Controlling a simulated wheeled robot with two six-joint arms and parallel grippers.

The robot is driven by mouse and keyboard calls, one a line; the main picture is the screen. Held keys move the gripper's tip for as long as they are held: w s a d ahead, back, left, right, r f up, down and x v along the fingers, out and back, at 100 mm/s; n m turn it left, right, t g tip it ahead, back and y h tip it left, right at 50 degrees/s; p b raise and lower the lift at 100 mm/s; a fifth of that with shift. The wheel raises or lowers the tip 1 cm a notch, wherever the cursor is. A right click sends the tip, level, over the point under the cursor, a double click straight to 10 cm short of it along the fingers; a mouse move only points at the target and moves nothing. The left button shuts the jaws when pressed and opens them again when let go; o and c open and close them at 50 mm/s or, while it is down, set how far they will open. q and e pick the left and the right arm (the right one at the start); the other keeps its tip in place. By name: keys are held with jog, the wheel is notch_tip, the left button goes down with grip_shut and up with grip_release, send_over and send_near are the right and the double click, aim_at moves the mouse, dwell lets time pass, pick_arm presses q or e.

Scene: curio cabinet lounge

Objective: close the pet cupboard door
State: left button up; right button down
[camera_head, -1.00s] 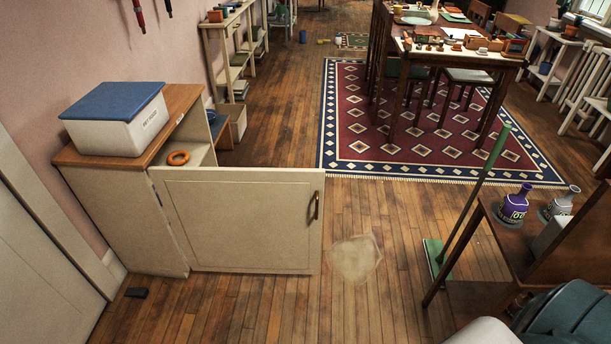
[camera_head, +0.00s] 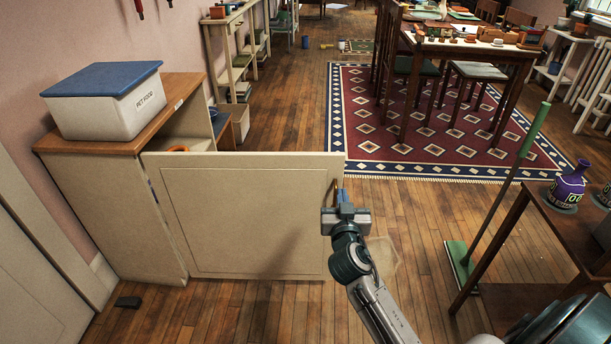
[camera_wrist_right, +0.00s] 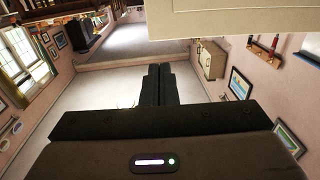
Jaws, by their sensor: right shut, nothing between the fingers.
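The pet cupboard (camera_head: 112,215) stands at the left against the pink wall. Its cream door (camera_head: 245,215) is wide open, swung out to the right of the cabinet. My right gripper (camera_head: 341,190) is shut and empty at the door's free edge, by the handle side; the arm hides most of the handle. I cannot tell whether it touches the door. In the right wrist view, the closed fingers (camera_wrist_right: 158,85) point forward, and a pale panel (camera_wrist_right: 225,18), likely the door, crosses the top. My left gripper is not in view.
A white pet food box (camera_head: 108,105) with a blue lid sits on the cupboard. A green broom (camera_head: 500,190) and a dark side table (camera_head: 545,230) with a purple bottle (camera_head: 567,188) stand at the right.

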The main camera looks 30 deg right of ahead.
aim_at(337, 159)
jog(key=x, duration=1.3)
jog(key=shift+w+d+p, duration=0.1)
jog(key=shift+w+p, duration=0.1)
jog(key=shift+p, duration=0.15)
